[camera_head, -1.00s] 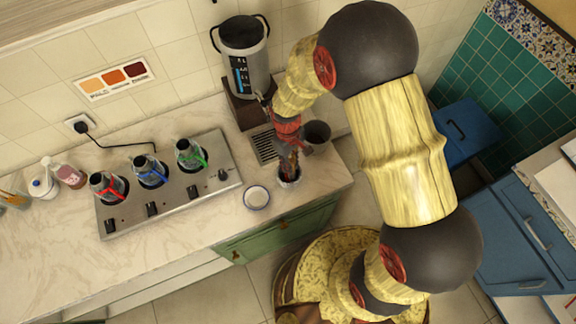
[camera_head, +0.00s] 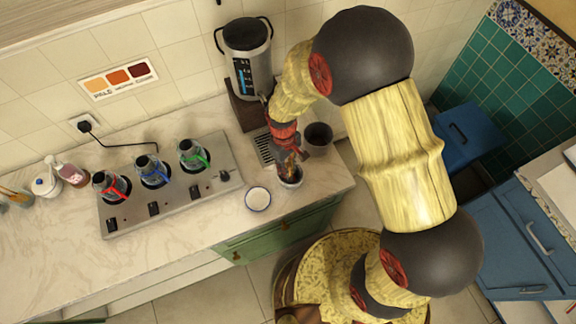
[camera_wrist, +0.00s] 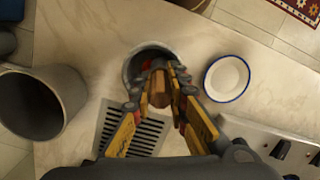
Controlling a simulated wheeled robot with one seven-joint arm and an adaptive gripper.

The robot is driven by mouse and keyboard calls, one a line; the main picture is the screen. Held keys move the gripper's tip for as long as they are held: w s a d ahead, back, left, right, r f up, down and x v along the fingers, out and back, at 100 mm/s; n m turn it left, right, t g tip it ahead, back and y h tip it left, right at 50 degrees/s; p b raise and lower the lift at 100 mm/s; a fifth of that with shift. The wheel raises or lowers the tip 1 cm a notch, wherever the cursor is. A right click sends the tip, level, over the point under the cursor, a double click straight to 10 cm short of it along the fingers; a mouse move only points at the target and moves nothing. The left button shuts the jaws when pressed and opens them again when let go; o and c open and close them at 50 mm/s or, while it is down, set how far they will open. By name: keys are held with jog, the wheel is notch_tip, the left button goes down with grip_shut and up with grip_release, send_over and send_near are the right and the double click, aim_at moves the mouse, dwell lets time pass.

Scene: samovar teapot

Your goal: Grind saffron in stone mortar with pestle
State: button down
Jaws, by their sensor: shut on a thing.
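The stone mortar (camera_head: 291,181) stands upright near the counter's front right edge. In the wrist view the mortar (camera_wrist: 128,68) is directly beyond my fingertips, with red saffron (camera_wrist: 147,65) partly visible inside. My gripper (camera_wrist: 159,76) is shut on the brown wooden pestle (camera_wrist: 160,92). The pestle's held end points towards the camera, and its lower end is over or inside the mortar. I cannot tell whether it touches the bottom. In the head view my gripper (camera_head: 288,152) is above the mortar and hides part of its opening.
A dark cup (camera_head: 318,139) stands close behind, right of the mortar. A white, blue-rimmed dish (camera_head: 257,199) is to its left. A drain grate (camera_head: 264,147) and samovar (camera_head: 248,62) are behind. A burner plate (camera_head: 170,205) with several glass flasks is farther left.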

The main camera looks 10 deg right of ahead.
jog(key=shift+w+d+f, duration=0.1)
jog(key=shift+w+d, duration=0.3)
jog(key=shift+d, duration=0.45)
jog(key=shift+w+a, duration=0.65)
jog(key=shift+a, duration=0.1)
jog(key=shift+s+a, duration=0.1)
jog(key=shift+s, duration=0.9)
